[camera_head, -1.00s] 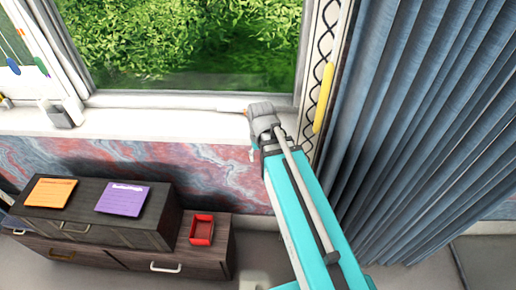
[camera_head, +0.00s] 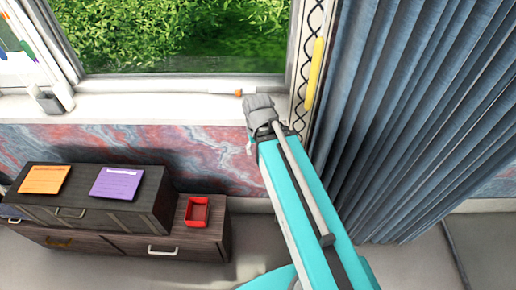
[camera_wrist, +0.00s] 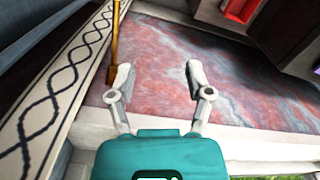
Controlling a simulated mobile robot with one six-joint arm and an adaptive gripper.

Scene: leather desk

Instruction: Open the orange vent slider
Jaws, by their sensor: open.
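The small orange vent slider (camera_head: 238,92) sits on a white strip along the bottom of the window frame. My gripper (camera_head: 258,103) is just right of and a little below it in the head view, apart from it as far as I can tell. In the wrist view my gripper (camera_wrist: 158,72) has its two grey fingers spread with nothing between them. The slider cannot be made out in the wrist view, where the fingers point toward the red and blue marbled wall.
A yellow bar (camera_head: 315,75) runs up the patterned window side, close right of my gripper. Blue curtains (camera_head: 420,120) hang at the right. A dark drawer cabinet (camera_head: 100,205) with orange and purple papers and a red tray (camera_head: 197,211) stands below left. A grey holder (camera_head: 47,101) is on the sill.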

